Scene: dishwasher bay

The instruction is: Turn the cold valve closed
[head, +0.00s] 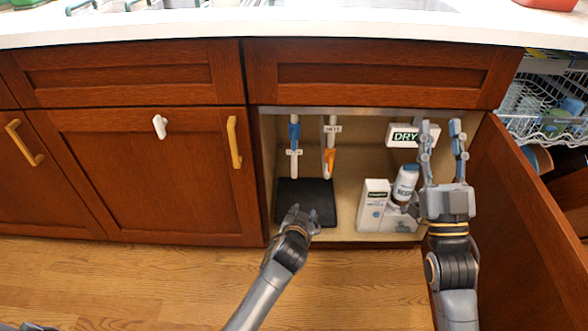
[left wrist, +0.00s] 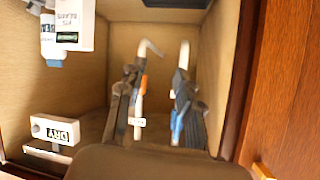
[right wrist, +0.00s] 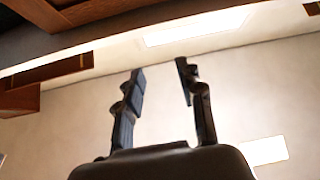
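The cold valve's blue handle (head: 294,133) is on the left pipe inside the open sink cabinet. It also shows in the left wrist view (left wrist: 176,124), partly hidden beside one of my fingers. The hot valve's orange handle (head: 329,158) is on the pipe to its right, with a tag reading HOT (head: 332,129). My left gripper (head: 303,212) is low at the cabinet opening, below the pipes. Its fingers are apart in the left wrist view (left wrist: 154,73), with nothing clearly between them. My right gripper (head: 440,125) is raised at the right of the opening, open and empty.
A black mat (head: 322,200) lies on the cabinet floor. A white box (head: 373,204) and a white bottle (head: 406,181) stand to its right, below a DRY sign (head: 405,137). The open door (head: 525,215) bounds the right side. A dish rack (head: 545,95) is beyond it.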

